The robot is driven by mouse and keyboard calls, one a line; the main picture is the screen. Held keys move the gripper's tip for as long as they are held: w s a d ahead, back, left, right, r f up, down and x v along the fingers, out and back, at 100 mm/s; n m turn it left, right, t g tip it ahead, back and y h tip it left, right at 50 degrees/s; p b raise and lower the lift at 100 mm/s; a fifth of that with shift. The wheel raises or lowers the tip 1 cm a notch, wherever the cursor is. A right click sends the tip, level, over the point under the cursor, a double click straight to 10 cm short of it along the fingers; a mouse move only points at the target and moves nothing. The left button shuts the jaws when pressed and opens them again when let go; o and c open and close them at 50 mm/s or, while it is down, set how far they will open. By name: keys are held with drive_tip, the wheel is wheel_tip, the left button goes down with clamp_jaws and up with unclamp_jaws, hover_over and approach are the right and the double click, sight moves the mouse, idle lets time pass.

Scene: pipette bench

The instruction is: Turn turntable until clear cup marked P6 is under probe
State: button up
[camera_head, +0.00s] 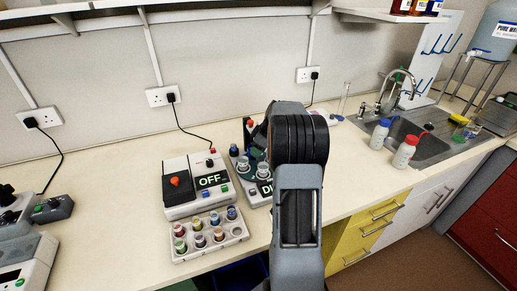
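I cannot make out the turntable, the probe or a clear cup marked P6. My own arm stands upright in the middle of the picture and hides part of the bench behind it. A pale, low thing (331,119) shows just right of the arm, and I cannot tell what it is. Left of the arm is a grey device (254,193) with two round grey parts on top and a dark display reading "DI", the rest hidden. My gripper does not show clearly.
A white box (181,206) with a red knob and an "OFF" display stands left of the arm. A white rack (188,253) of several coloured-top vials lies before it. The front-left counter (110,215) is clear.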

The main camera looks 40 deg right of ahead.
clamp_jaws()
drive_tip(key=shift+m+b, duration=0.5)
drive_tip(key=shift+m+t+h+b, duration=0.3)
drive_tip(key=shift+m+h+b, duration=0.15)
drive_tip(key=shift+m, duration=0.25)
drive_tip(key=shift+a+m+h+b, duration=0.15)
drive_tip(key=shift+m+h+b, duration=0.4)
drive_tip(key=shift+m, duration=0.95)
drive_tip(key=shift+r+m+h, duration=0.1)
drive_tip(key=shift+m+h, duration=0.4)
drive_tip(key=shift+m, duration=0.9)
drive_tip(key=shift+w+a+m+h, duration=0.1)
drive_tip(key=shift+m+h, duration=0.35)
drive_tip(key=shift+m, duration=0.75)
drive_tip(key=shift+a+m+h, duration=0.1)
drive_tip(key=shift+m+h, duration=0.35)
drive_tip(key=shift+m, duration=0.75)
drive_tip(key=shift+m+g+h+b, duration=0.6)
drive_tip(key=shift+m+g+b, duration=0.3)
drive_tip(key=shift+m, duration=1)
drive_tip(key=shift+m+b, duration=0.3)
drive_tip(key=shift+m, duration=0.3)
